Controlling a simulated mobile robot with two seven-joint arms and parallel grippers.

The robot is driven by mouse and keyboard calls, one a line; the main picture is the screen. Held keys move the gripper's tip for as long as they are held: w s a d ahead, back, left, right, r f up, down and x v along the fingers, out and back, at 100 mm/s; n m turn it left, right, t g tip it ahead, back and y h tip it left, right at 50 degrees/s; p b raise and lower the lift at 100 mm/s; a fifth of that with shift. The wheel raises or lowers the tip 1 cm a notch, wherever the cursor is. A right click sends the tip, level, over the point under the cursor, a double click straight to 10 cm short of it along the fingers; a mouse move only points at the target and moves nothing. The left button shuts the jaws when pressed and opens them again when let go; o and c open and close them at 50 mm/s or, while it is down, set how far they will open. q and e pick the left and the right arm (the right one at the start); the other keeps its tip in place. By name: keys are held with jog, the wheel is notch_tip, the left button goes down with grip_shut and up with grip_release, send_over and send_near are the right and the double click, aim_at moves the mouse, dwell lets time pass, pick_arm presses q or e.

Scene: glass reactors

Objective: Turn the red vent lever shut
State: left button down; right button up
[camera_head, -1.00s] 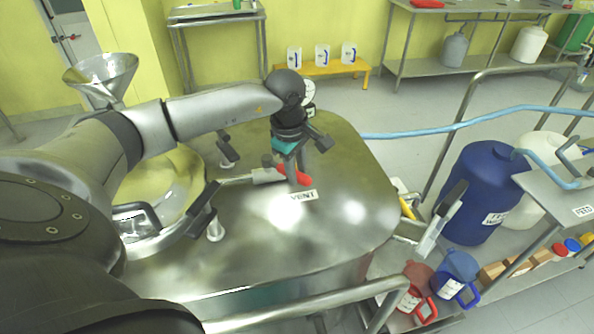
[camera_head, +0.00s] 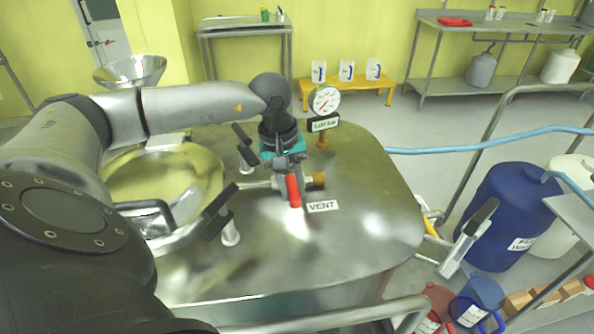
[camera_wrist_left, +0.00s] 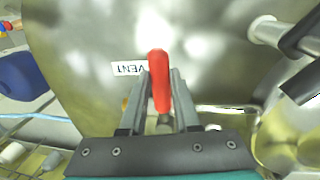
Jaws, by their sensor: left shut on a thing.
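The red vent lever (camera_head: 293,190) is on the steel reactor lid, just left of the VENT label (camera_head: 322,206). It points toward the front of the lid in the head view. In the left wrist view the red lever (camera_wrist_left: 159,80) stands between the two grey fingers. My left gripper (camera_head: 288,172) is above the valve and shut on the lever; in the wrist view the gripper (camera_wrist_left: 160,95) has a finger on each side of it. The valve body under the gripper is partly hidden. My right gripper is not in view.
A pressure gauge (camera_head: 325,99) stands just behind the valve. The open round manway (camera_head: 165,185) with its clamps lies to the left. A steel rail (camera_head: 330,312) runs along the front. The lid's right part is clear.

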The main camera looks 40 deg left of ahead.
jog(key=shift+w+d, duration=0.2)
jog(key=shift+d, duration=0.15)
pick_arm(q)
jog(key=c, duration=0.6)
grip_release()
jog(key=shift+s, duration=0.1)
jog(key=shift+c, duration=0.2)
jog(key=shift+a+r, duration=0.1)
notch_tip(320, 180, up, 15)
jog(key=s+a+p, duration=0.1)
jog(key=p, duration=0.1)
jog(key=shift+s+a+p, duration=0.2)
jog(key=shift+s+p, duration=0.1)
jog(key=shift+s, duration=0.1)
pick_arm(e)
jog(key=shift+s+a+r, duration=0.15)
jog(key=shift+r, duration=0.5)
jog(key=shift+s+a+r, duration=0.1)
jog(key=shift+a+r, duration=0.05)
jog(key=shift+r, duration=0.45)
